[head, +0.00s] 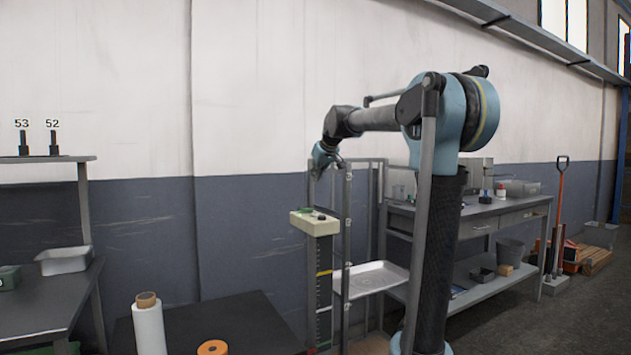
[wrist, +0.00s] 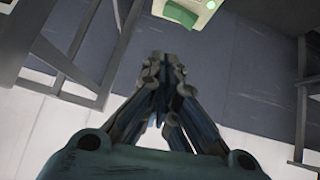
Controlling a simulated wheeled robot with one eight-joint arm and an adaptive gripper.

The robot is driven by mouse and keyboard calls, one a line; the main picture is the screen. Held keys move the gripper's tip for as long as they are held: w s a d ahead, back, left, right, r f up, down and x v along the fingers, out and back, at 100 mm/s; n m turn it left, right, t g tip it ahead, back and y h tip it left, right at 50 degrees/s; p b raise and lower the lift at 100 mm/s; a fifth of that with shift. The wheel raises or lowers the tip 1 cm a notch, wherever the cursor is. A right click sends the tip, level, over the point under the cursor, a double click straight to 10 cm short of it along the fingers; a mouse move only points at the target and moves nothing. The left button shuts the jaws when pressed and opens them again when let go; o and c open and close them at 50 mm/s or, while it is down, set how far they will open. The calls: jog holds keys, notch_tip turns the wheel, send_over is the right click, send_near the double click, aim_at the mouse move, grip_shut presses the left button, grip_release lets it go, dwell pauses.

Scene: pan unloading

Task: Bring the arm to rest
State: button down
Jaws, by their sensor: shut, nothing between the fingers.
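My arm reaches out from the right of the head view, with its far end bent down near the wall. My gripper (wrist: 160,65) shows in the middle of the wrist view, with its fingers together and nothing between them. In the head view the end of the arm (head: 322,158) hangs above and close to a pale box (head: 313,222) on a post; the fingers are too small to make out there. A pale box with a green light also shows at the top of the wrist view (wrist: 190,10), apart from the fingers.
A metal rack with a pale tray (head: 372,279) stands just behind the post. A grey workbench (head: 470,208) with drawers runs along the wall at right. A dark table with a white roll (head: 149,325) and an orange ring (head: 212,347) is at front left.

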jog(key=s+d+f+m+g+h, duration=0.1)
jog(key=s+d+f, duration=0.5)
jog(key=s+f, duration=0.7)
jog(key=s+d+f+m+g+h, duration=0.1)
jog(key=s+d+f+m+g, duration=0.2)
jog(key=s+f, duration=1.1)
jog(key=s+d+f+m+g+h, duration=0.1)
jog(key=s+d+f+g, duration=0.1)
jog(key=s+d+f, duration=0.6)
jog(key=s+f, duration=0.5)
jog(key=s, duration=0.7)
jog(key=shift+s+d+f+m, duration=0.2)
jog(key=shift+s+d+m, duration=0.1)
jog(key=shift+s+m, duration=0.1)
jog(key=shift+w+f, duration=0.2)
jog(key=shift+w, duration=0.25)
